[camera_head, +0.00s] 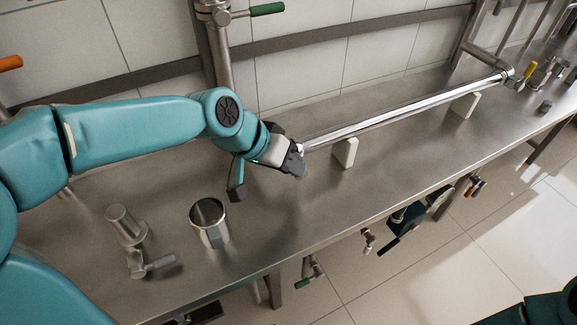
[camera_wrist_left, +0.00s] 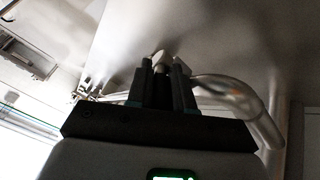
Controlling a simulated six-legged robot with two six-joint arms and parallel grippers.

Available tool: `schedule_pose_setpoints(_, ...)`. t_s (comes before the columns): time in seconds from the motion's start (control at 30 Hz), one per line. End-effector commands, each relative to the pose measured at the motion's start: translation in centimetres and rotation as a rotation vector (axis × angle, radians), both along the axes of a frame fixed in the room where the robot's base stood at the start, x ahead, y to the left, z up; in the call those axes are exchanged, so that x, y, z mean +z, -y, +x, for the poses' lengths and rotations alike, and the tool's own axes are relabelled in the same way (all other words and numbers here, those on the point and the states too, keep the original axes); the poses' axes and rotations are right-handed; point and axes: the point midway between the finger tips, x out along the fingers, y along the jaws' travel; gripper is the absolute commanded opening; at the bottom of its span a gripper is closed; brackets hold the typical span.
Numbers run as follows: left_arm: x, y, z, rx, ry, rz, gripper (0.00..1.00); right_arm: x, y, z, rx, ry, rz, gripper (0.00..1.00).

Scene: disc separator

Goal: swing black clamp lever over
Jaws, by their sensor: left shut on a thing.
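My left gripper (camera_head: 296,163) is at the near end of the long steel pipe (camera_head: 405,111) above the bench. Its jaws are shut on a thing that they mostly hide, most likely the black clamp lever. In the left wrist view the two dark fingers (camera_wrist_left: 168,82) stand close together, with a small pale metal piece (camera_wrist_left: 159,57) at their tips. A curved silver pipe (camera_wrist_left: 228,88) passes just right of them. I cannot make out the lever's shape or how far it is swung.
A steel cup (camera_head: 208,222) and a capped cylinder (camera_head: 124,222) stand on the steel bench (camera_head: 320,215) at the left front. Two pale blocks, a nearer one (camera_head: 345,153) and a farther one (camera_head: 465,105), stand along the pipe. A green-handled valve (camera_head: 266,9) is behind.

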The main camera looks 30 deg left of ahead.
Motion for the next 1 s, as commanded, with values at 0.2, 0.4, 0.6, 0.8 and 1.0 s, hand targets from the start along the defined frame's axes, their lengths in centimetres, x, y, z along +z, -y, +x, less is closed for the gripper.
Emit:
schedule_pose_setpoints(0.2, 0.4, -0.1, 0.3, 0.007, 0.013, -0.002, 0.24, 0.1, 0.0, 0.0, 0.000, 0.000, 0.000, 0.64)
schedule_pose_setpoints(0.4, 0.3, 0.0, 0.2, 0.004, 0.008, -0.001, 0.47, 0.1, 0.0, 0.0, 0.000, 0.000, 0.000, 0.64)
schedule_pose_setpoints(0.6, 0.4, -0.1, 0.1, 0.004, 0.006, -0.001, 0.47, 0.1, 0.0, 0.0, 0.000, 0.000, 0.000, 0.64)
schedule_pose_setpoints(0.8, 3.0, -1.2, -1.3, 0.005, 0.010, 0.000, 0.47, 0.5, 0.0, 0.0, 0.000, 0.000, 0.000, 0.64)
schedule_pose_setpoints(1.0, 7.5, -3.2, -3.8, 0.006, 0.013, -0.001, 0.47, 1.2, 0.0, 0.0, 0.000, 0.000, 0.000, 0.64)
